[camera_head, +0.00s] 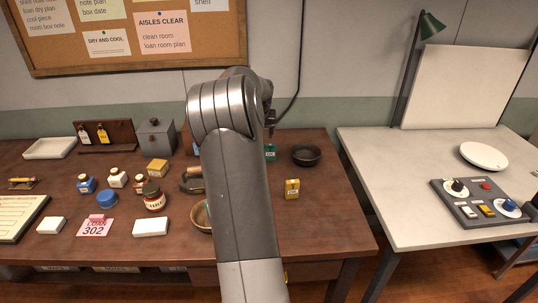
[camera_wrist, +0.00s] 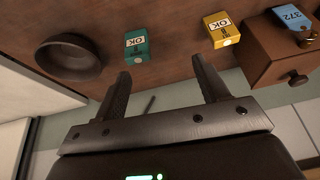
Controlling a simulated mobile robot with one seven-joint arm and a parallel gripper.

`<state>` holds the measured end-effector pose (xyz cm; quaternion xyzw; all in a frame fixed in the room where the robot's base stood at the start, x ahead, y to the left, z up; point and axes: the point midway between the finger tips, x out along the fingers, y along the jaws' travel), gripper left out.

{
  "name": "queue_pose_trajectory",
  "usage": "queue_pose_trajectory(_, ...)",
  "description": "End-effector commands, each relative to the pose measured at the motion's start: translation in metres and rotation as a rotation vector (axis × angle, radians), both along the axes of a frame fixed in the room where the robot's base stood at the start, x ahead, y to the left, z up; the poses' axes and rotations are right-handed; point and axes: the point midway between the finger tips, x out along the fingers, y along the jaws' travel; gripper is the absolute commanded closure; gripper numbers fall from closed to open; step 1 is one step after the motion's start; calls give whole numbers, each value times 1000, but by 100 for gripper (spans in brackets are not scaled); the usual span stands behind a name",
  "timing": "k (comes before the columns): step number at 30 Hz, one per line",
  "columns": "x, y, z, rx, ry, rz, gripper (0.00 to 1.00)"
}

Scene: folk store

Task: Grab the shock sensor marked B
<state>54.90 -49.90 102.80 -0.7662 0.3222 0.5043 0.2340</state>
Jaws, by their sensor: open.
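A teal block with a white "OK" label (camera_wrist: 136,46) stands on the wooden table in the wrist view. A yellow block with a white "OK" label (camera_wrist: 220,30) stands to its right. I cannot read a letter B on either one. In the head view the teal block (camera_head: 270,153) shows just right of my arm, and a yellow block (camera_head: 292,189) stands nearer the front. My gripper (camera_wrist: 160,70) is open and empty, its fingers pointing toward the gap between the teal and yellow blocks, apart from both. In the head view my arm largely hides it.
A dark bowl (camera_head: 306,155) stands right of the teal block. A wooden drawer box (camera_wrist: 275,50) with a blue tag marked 372 (camera_wrist: 294,18) is beside the yellow block in the wrist view. Jars and bottles crowd the table's left; its right front is mostly clear.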

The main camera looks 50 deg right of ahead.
Motion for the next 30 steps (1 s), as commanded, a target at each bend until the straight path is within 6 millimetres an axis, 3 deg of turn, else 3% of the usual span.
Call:
queue_pose_trajectory(3, -4, -30, -19, -15, 17, -30, 33)
queue_pose_trajectory(6, -5, -42, -26, -22, 24, -40, 33)
queue_pose_trajectory(11, -4, -49, -37, -23, 27, -44, 33)
queue_pose_trajectory(18, 4, -59, -71, -22, 27, -45, 33)
queue_pose_trajectory(26, 7, -66, -91, -23, 27, -44, 33)
queue_pose_trajectory(30, 9, -73, -111, -21, 28, -45, 33)
